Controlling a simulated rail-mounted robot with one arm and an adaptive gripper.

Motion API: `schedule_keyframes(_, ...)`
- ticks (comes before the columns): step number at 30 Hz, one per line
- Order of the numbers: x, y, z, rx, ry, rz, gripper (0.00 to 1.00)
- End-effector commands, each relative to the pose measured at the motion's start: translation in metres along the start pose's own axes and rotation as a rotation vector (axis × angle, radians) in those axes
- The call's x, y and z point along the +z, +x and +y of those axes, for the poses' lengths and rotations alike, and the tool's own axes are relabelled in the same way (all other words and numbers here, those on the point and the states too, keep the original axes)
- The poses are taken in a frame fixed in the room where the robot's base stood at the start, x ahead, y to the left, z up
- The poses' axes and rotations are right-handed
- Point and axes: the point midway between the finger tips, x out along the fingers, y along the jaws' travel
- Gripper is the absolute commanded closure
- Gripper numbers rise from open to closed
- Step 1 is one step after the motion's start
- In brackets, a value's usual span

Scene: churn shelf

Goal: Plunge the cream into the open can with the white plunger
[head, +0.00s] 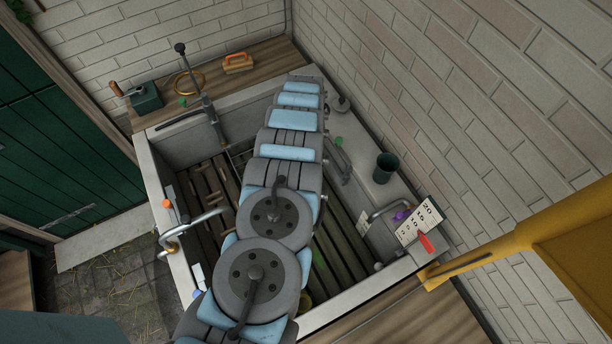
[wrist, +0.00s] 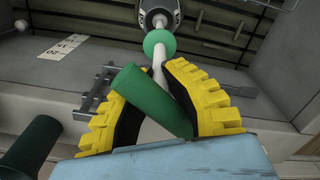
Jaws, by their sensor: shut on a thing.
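In the wrist view my gripper (wrist: 152,78), with ridged yellow fingers, is shut on a green handle (wrist: 150,100). A white shaft (wrist: 158,68) with a green ball (wrist: 159,43) runs on from it; I take this to be the white plunger. The shaft's far end meets a grey, rounded thing (wrist: 150,6) at the top edge, possibly the can. It is cut off, so I cannot tell whether the plunger is inside it or just in front. In the head view my arm covers the middle of the basin and hides the gripper, plunger and can.
A pale-walled basin (head: 150,185) with a slatted floor lies under my arm. A dark green cup (head: 385,168) stands on its right ledge, near a number card (head: 420,222) and a metal handle (head: 388,207). A bent metal pipe (head: 190,226) rises at the left wall. A brick wall closes the right side.

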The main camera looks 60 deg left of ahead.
Motion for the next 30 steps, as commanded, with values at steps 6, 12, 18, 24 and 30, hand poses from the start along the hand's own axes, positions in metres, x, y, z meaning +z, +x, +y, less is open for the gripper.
schedule_keyframes(6, 0.0, -0.007, 0.0, 0.0, 0.0, 0.0, 1.0)
schedule_keyframes(12, 0.0, -0.011, 0.0, 0.0, 0.0, 0.001, 1.0)
schedule_keyframes(18, 0.0, -0.015, 0.0, 0.0, 0.0, 0.0, 1.0)
schedule_keyframes(24, 0.0, -0.015, 0.0, 0.0, 0.0, 0.0, 1.0)
schedule_keyframes(30, 0.0, -0.016, 0.0, 0.0, 0.0, 0.0, 1.0)
